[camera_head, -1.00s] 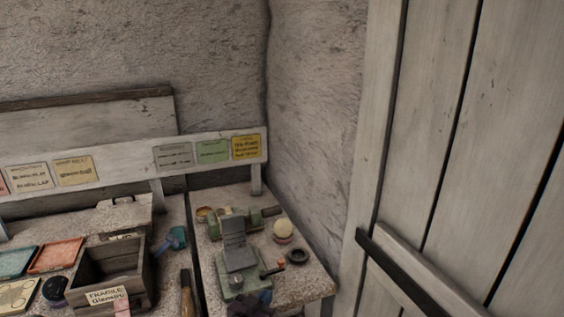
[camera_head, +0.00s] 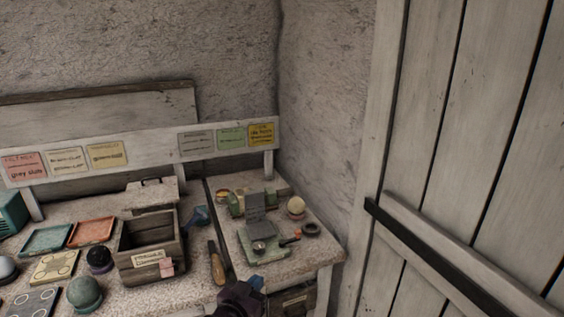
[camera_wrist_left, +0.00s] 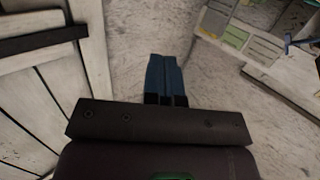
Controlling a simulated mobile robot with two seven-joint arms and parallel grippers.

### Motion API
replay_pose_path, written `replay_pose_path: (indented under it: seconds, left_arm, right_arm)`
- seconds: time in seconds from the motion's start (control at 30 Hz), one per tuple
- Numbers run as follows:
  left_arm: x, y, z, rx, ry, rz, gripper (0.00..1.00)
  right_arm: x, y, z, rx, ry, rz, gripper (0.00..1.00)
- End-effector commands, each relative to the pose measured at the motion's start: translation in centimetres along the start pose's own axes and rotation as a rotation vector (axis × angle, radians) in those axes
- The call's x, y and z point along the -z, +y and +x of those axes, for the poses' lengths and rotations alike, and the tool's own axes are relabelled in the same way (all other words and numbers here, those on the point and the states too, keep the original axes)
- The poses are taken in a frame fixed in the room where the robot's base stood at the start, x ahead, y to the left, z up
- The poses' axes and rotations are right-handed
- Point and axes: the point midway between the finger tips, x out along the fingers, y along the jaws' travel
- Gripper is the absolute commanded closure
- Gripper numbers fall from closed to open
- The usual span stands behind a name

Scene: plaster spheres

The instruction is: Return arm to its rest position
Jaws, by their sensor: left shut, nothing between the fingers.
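My right gripper is in neither view.
An open wooden box (camera_head: 185,243) stands on the bench (camera_head: 150,296), with red (camera_head: 92,232) and teal (camera_head: 46,239) trays left of it. A green sphere (camera_head: 85,292) sits in front. A pale sphere (camera_head: 296,205) sits on the right-hand bench. A plank door (camera_head: 440,130) stands at right.

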Motion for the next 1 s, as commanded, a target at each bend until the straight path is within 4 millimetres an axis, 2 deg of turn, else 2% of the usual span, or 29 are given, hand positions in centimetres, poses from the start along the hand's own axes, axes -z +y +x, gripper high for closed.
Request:
replay_pose_path:
  seconds: [0.03, 0.27, 0.37, 0.6, 0.8, 0.9, 1.0]
  left_arm:
    - [-0.7, -0.9, -1.3, 0.026, -0.012, -0.004, 1.00]
    - [-3.1, -4.1, -6.5, 0.122, -0.060, -0.014, 1.00]
    - [-4.8, -5.5, -9.6, 0.171, -0.096, -0.020, 1.00]
    - [-10.2, -8.5, -19.4, 0.302, -0.227, -0.022, 1.00]
    - [-14.5, -9.2, -26.9, 0.372, -0.346, -0.032, 1.00]
    - [-16.4, -8.9, -29.4, 0.386, -0.398, -0.044, 1.00]
    - [-17.4, -8.5, -30.8, 0.391, -0.426, -0.052, 1.00]
  right_arm:
    - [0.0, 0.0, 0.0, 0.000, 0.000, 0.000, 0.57]
    - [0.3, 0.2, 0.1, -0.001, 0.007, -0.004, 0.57]
    - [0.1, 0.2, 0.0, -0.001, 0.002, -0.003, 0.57]
    - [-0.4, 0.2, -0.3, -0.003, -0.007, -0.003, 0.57]
    - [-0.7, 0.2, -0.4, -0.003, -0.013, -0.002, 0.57]
    - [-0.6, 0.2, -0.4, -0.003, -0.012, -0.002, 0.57]
    - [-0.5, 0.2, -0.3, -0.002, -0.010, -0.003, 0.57]
